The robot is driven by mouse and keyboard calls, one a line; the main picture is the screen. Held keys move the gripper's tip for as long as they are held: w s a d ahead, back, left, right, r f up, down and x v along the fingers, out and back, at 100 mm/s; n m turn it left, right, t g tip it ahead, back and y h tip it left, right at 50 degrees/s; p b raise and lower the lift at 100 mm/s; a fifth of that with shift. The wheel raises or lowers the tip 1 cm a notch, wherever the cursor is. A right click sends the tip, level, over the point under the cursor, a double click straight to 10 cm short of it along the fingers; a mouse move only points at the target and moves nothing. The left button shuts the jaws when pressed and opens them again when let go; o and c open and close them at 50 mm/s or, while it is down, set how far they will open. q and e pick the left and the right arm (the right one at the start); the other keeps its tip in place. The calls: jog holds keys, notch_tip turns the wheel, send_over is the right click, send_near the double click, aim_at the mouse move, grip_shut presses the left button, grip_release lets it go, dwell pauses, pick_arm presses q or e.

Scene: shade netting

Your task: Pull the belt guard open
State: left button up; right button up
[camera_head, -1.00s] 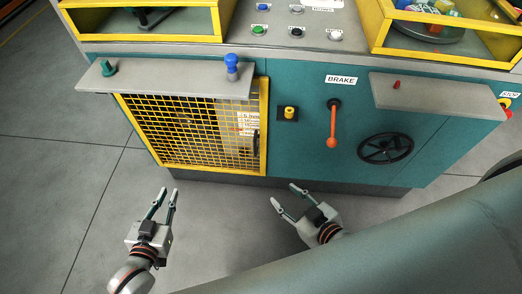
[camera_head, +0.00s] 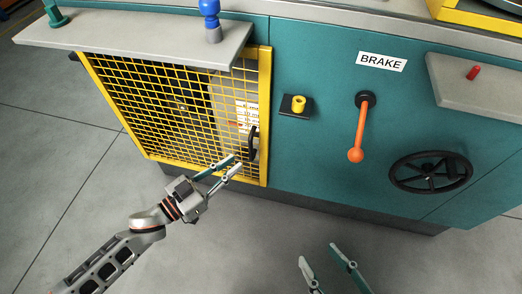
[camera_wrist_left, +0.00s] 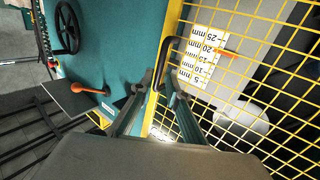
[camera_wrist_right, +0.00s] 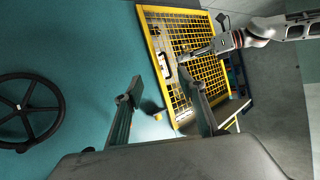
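The belt guard (camera_head: 266,110) is a yellow-framed mesh door. It looks closed, flush in the teal machine front. Its black handle (camera_head: 253,143) stands upright near the door's right edge; it also shows in the left wrist view (camera_wrist_left: 168,55). My left gripper (camera_head: 235,165) is open just below and left of the handle. In the left wrist view the handle's near end appears between the parted fingertips (camera_wrist_left: 161,80), with no grip visible. My right gripper (camera_head: 322,254) is open and empty, low in front of the machine; the right wrist view shows its spread fingers (camera_wrist_right: 160,88).
A grey ledge (camera_head: 140,34) with green and blue knobs overhangs the guard. Right of it are a yellow knob (camera_head: 298,103), an orange brake lever (camera_head: 359,130), a black handwheel (camera_head: 430,173) and a second ledge (camera_head: 480,85). The floor (camera_head: 60,170) in front is clear.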

aim_at(251, 158)
pick_arm(q)
jog(key=b+x, duration=0.1)
jog(key=x, duration=0.6)
jog(key=shift+w+d+b, duration=0.2)
jog(key=shift+d+b, duration=0.05)
jog(key=shift+b, duration=0.1)
jog(key=shift+w+d+r, duration=0.1)
pick_arm(e)
jog(key=shift+s+a+f+m+y, duration=0.15)
jog(key=shift+s+a+f+m, duration=0.1)
jog(key=shift+a+m, duration=0.35)
jog(key=shift+s+a+f+m+y, duration=0.15)
jog(key=shift+s+a+m, duration=0.2)
jog(key=shift+a, duration=0.3)
pick_arm(q)
grip_shut()
pick_arm(e)
jog(key=shift+w+r, duration=0.1)
